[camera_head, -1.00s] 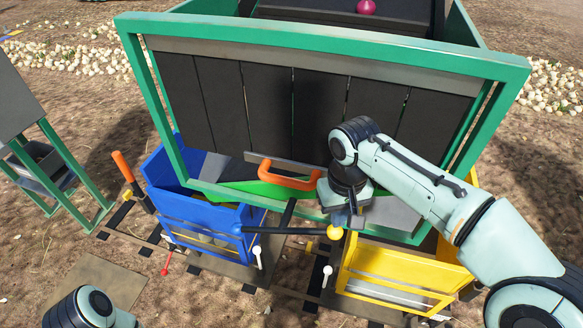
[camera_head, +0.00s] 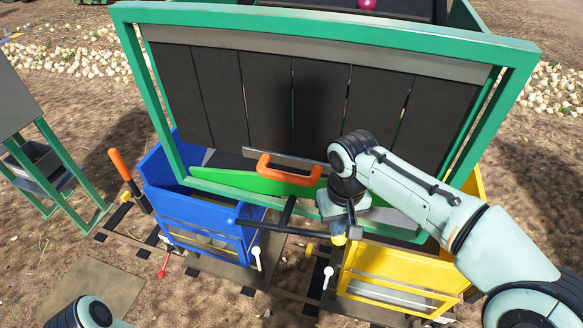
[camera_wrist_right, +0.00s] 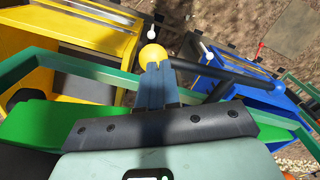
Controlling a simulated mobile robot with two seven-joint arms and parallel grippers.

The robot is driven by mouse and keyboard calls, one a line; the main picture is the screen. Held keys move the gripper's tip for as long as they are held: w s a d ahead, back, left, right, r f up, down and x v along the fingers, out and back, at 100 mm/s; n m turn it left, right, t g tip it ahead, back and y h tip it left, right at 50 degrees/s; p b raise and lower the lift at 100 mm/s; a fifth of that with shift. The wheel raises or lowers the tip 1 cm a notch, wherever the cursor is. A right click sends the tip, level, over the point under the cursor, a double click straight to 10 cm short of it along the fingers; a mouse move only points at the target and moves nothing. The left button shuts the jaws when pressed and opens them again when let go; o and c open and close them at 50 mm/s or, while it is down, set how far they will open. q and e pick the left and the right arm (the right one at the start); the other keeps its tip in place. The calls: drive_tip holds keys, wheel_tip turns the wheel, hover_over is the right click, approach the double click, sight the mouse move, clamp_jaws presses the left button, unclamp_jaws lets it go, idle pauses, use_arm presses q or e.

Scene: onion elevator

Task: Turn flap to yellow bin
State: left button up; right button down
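The green flap (camera_head: 237,182) lies under the frame behind a dark crossbar lever. The lever has a blue ball (camera_head: 230,222) at its left end and a yellow ball (camera_head: 339,239) at its right end. The yellow bin (camera_head: 385,262) stands at right, the blue bin (camera_head: 205,225) at left. My right gripper (camera_head: 338,222) is at the yellow ball and partly covers it. In the right wrist view, its narrow fingers (camera_wrist_right: 154,80) are together, their tips against the yellow ball (camera_wrist_right: 153,55); they do not appear to be around it. My left gripper is out of the picture.
An orange handle (camera_head: 290,170) sits just above the flap. The large green frame (camera_head: 330,35) with dark panels rises behind my right arm. An orange-topped lever (camera_head: 122,166) stands left of the blue bin. White knobs (camera_head: 256,251) stick out low in front.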

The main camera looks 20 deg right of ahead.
sight(334, 241)
drive_tip(key=shift+f+b, duration=2.1)
drive_tip(key=shift+f, duration=1.4)
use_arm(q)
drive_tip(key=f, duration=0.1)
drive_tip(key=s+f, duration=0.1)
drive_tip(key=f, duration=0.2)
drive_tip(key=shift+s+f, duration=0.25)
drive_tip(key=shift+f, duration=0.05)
use_arm(e)
drive_tip(key=shift+r, duration=0.1)
drive_tip(key=shift+s+a+r, duration=0.1)
drive_tip(key=shift+r, duration=0.1)
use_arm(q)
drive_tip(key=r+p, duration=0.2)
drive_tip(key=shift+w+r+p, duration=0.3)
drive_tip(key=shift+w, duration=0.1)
use_arm(e)
drive_tip(key=s+a+r, duration=0.2)
drive_tip(key=s+r, duration=0.2)
drive_tip(key=shift+a+r, duration=0.2)
drive_tip(key=shift+r, duration=0.15)
